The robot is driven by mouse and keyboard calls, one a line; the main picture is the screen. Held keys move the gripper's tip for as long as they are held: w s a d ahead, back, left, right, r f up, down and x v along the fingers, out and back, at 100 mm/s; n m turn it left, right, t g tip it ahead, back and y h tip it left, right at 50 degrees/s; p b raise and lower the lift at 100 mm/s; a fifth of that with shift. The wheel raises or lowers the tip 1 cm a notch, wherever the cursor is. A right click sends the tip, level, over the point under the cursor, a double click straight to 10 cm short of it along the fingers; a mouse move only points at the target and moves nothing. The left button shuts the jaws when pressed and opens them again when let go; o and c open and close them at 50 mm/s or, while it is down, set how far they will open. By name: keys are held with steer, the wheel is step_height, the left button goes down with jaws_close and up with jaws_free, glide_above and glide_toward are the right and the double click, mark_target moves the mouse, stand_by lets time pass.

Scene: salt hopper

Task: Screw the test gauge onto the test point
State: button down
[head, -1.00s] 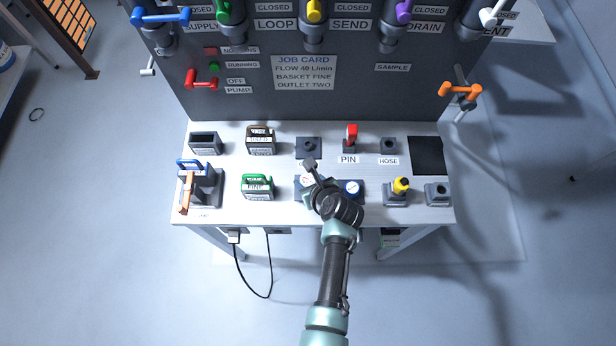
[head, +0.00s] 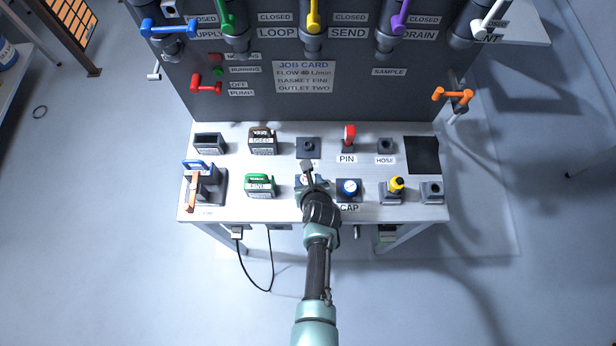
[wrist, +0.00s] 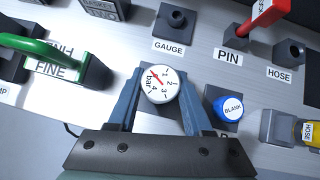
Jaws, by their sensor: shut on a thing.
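The test gauge has a round white dial marked "bar" with a red needle, and it shows in the wrist view (wrist: 160,86). My gripper (wrist: 157,92) is shut on it, with one blue finger on each side. In the head view my gripper (head: 308,181) is over the front row of the bench, and my wrist largely hides the gauge. The test point is not clearly visible; whatever is under the gauge is hidden. A dark block with a round stub, labelled GAUGE (wrist: 175,22), stands behind and holds no gauge.
A blue BLANK cap (wrist: 228,108) stands close on the right. A green-handled FINE basket (wrist: 45,55) is on the left. The red-handled PIN (head: 349,136) and HOSE block (head: 386,146) stand behind. The dark panel (head: 250,95) with coloured valve handles rises at the back.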

steer(key=shift+c, duration=1.2)
jaws_free()
steer(key=shift+s+r, duration=0.1)
steer(key=p+v, duration=0.1)
steer(key=v, duration=1.1)
steer(key=shift+s+r+p, duration=0.3)
steer(key=shift+p, duration=0.05)
steer(key=shift+c, duration=0.3)
